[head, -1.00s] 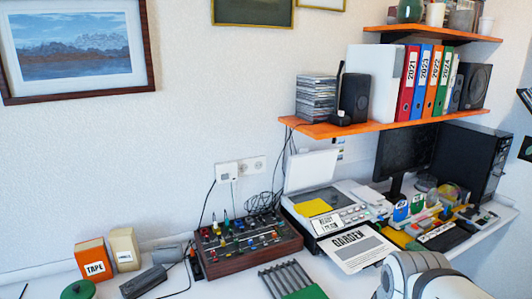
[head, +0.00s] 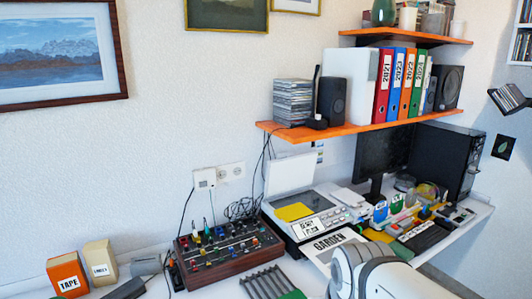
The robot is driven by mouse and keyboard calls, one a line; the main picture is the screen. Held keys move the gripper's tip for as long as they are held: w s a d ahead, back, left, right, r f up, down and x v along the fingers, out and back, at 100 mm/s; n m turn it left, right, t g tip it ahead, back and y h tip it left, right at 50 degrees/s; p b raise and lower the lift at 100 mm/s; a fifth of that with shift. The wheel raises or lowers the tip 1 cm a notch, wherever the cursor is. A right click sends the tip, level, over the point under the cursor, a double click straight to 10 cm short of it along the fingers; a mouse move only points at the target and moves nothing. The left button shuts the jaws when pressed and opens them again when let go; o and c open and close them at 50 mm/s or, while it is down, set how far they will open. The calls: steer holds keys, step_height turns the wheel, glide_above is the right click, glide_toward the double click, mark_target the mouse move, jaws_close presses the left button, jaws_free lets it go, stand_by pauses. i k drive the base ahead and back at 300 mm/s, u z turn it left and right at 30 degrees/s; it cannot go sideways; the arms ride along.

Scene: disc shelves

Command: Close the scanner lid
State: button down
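The scanner (head: 312,222) stands on the desk at the wall, right of the wooden mixer box. Its white lid (head: 289,174) is raised, standing nearly upright at the back left of the scanner. A yellow sheet (head: 293,212) lies on the scanner glass. A printed page reading "GARDEN" (head: 333,240) sticks out at the front of the scanner. My arm shows at the bottom right in front of the desk; my gripper is not in view.
A wooden mixer box (head: 228,253) stands left of the scanner. The orange shelf (head: 300,132) with discs, a speaker and binders hangs above the lid. A monitor (head: 382,158) and cluttered stationery are to the right. A slatted rack (head: 268,282) lies in front.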

mark_target(285, 175)
steer(key=i, duration=0.85)
